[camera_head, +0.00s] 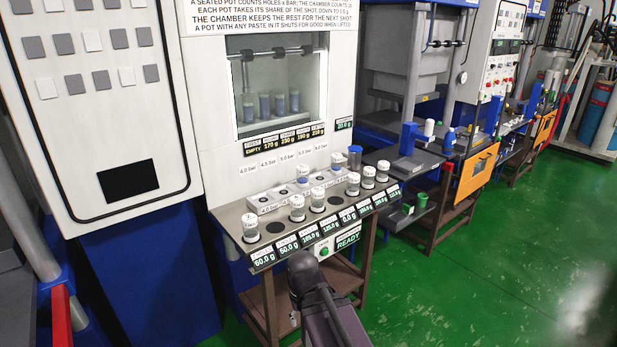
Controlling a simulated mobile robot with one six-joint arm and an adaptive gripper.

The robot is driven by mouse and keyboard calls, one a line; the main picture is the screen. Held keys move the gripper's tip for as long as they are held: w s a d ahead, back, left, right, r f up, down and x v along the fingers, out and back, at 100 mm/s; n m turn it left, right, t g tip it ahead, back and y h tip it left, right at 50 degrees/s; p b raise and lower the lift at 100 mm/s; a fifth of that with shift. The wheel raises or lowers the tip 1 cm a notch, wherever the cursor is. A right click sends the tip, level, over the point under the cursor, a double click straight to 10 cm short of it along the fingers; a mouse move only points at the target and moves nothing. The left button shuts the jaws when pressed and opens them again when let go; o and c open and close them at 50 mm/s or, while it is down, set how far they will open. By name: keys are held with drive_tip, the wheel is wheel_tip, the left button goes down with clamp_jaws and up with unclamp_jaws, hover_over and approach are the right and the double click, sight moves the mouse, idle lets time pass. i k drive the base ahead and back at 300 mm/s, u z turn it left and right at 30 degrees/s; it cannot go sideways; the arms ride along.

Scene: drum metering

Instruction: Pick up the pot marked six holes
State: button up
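Several small pots with white lids stand at a metering machine, and I cannot read the hole markings on their lids, so I cannot tell which is marked six holes. In the front row are a pot at the left end (250,228), a second pot (297,208), a third pot (317,199), and three more toward the right end (368,177). Behind them, two white-lidded pots (303,173) stand on a raised strip marked with bar values. The dark end of my arm, seemingly my gripper (304,268), is in front of the shelf, apart from the pots. Its fingers cannot be made out.
The grey shelf (273,238) has dark empty round seats between pots and weight displays along its front edge. A green button (324,251) sits beside a READY sign (348,238). A blue-topped cylinder (355,157) stands at the back right. Green floor is open at right.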

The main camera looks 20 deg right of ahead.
sight(302, 171)
drive_tip(key=u, duration=0.1)
drive_tip(key=i, duration=0.95)
drive_tip(key=z, duration=0.1)
